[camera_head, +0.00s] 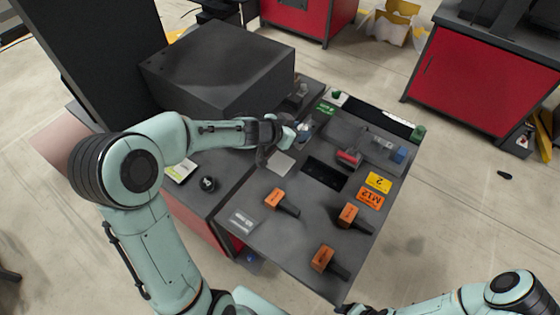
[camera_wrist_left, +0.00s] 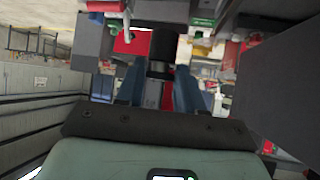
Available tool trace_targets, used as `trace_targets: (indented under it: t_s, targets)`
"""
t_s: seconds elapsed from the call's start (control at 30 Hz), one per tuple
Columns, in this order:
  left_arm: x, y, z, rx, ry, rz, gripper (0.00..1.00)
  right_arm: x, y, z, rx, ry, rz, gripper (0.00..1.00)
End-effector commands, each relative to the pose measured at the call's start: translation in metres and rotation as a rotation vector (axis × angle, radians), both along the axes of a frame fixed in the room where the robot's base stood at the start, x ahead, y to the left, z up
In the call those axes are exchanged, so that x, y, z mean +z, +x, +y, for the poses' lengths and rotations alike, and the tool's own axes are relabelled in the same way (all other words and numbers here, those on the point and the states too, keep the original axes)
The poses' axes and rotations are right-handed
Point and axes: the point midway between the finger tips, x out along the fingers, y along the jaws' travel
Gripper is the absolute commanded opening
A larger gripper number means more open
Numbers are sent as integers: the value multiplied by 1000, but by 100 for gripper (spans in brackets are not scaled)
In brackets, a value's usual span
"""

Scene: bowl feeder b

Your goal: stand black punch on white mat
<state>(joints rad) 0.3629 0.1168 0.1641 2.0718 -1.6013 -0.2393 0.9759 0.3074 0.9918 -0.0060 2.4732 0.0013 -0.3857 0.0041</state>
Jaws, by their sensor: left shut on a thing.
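My left gripper (camera_head: 288,131) is over the far left part of the dark worktop, beyond the white mat. In the left wrist view its two blue fingers (camera_wrist_left: 158,88) are closed on the black punch (camera_wrist_left: 163,44), which shows a black round end and a grey shank. In the head view the punch cannot be made out clearly at the gripper. The white mat (camera_head: 281,165) is a small pale square lying on the worktop, with nothing seen standing on it. A dark part of my right gripper (camera_head: 358,309) shows at the bottom edge; its fingers are not clear.
A large dark box (camera_head: 215,70) stands left of the gripper. A rectangular opening (camera_head: 325,173) lies right of the mat. Several orange-headed tools, one an orange block (camera_head: 274,197), lie nearer.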

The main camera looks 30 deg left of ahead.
Motion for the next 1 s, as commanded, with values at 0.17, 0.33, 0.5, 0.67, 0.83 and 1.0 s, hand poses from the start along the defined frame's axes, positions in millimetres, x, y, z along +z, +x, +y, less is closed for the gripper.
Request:
trace_targets:
  t_s: [0.17, 0.33, 0.5, 0.67, 0.83, 1.0]
  targets:
    - [26, 1, 51, 30, 0, -5, 0, 19, 22, 0, 0, 0, -26, 68]
    - [28, -1, 71, 50, -3, 1, 0, 22, 27, 0, 0, 0, -31, 68]
    - [2, -3, 72, 52, -9, 9, 0, 21, 25, 0, 1, 0, -29, 68]
    - [-29, -3, 71, 51, -9, 9, 0, 21, 25, 0, 0, 0, -28, 68]
    - [-64, -3, 71, 52, -8, 10, 0, 20, 24, 0, 0, 0, -28, 68]
    - [-111, -6, 71, 48, -5, 10, 0, 0, 1, 0, 0, 0, -1, 68]
